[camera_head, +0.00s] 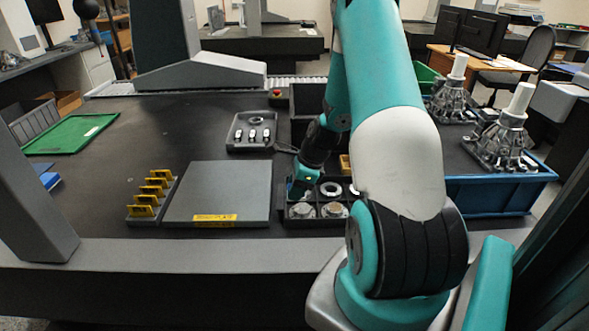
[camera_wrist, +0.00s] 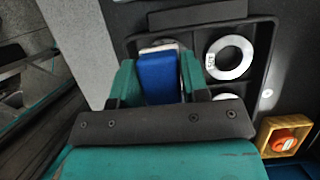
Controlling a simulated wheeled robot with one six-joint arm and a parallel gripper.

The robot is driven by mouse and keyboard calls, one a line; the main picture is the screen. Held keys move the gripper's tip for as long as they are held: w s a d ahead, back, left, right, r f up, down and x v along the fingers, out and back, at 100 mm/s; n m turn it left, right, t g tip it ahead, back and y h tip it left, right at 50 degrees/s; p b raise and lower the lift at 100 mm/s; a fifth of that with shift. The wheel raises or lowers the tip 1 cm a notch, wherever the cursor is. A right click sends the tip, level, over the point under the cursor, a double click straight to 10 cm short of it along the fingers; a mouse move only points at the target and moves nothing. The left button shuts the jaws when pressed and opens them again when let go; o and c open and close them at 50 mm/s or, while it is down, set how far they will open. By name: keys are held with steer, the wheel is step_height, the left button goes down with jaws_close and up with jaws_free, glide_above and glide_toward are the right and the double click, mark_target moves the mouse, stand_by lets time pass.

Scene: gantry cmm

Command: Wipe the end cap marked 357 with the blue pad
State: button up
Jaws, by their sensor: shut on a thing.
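My gripper (camera_wrist: 158,82) is shut on the blue pad (camera_wrist: 157,75), which sits between its two teal fingers. In the head view my gripper (camera_head: 303,186) is over the left part of a black compartment tray (camera_head: 290,222). The pad is over a compartment of that tray; a pale edge shows just beyond it, and I cannot tell whether they touch. A silver ring-shaped part (camera_wrist: 229,57) with a small label lies in the neighbouring compartment, also visible in the head view (camera_head: 331,188). Two more metal parts (camera_head: 302,210) (camera_head: 334,209) lie in the front compartments. I cannot read the number 357 on any part.
A grey plate (camera_head: 218,190) and a rack of yellow tags (camera_head: 152,192) stand left of the tray. A grey tray (camera_head: 252,130) with small parts is behind. A blue crate (camera_head: 490,195) stands right. A wooden block with a red-orange piece (camera_wrist: 285,138) is nearby.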

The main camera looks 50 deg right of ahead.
steer(key=shift+r+p, duration=1.5)
steer(key=shift+r, duration=0.4)
